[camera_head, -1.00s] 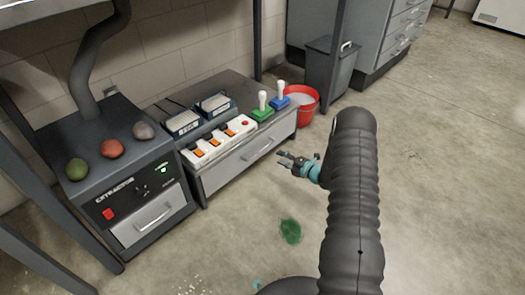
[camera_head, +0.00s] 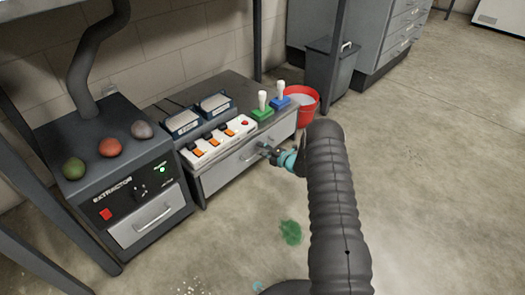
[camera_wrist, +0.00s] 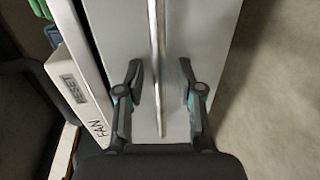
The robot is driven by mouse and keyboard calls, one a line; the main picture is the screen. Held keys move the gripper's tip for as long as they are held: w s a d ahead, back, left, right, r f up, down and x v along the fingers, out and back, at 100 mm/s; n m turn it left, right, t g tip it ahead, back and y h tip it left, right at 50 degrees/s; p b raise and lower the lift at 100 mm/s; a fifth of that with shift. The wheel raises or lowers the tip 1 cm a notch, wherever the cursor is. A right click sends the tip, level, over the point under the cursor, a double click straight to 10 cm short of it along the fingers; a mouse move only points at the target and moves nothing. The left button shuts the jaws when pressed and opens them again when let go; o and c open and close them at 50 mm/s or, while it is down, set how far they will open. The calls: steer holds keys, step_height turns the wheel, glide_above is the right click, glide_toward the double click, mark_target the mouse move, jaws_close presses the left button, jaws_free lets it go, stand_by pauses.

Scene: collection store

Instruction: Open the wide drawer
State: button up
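The wide drawer (camera_head: 222,172) is the light grey front of the low cabinet, and it looks shut. Its long metal handle (camera_wrist: 156,45) runs between my fingers in the wrist view. My gripper (camera_head: 266,150) is at the right part of the drawer front in the head view. In the wrist view my gripper (camera_wrist: 161,75) is open, with one finger on each side of the handle and a gap to it on both sides. My gripper covers part of the handle in the head view.
A red bucket (camera_head: 309,99) stands right.

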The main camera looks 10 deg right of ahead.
jaws_close()
steer(key=shift+s, duration=0.1)
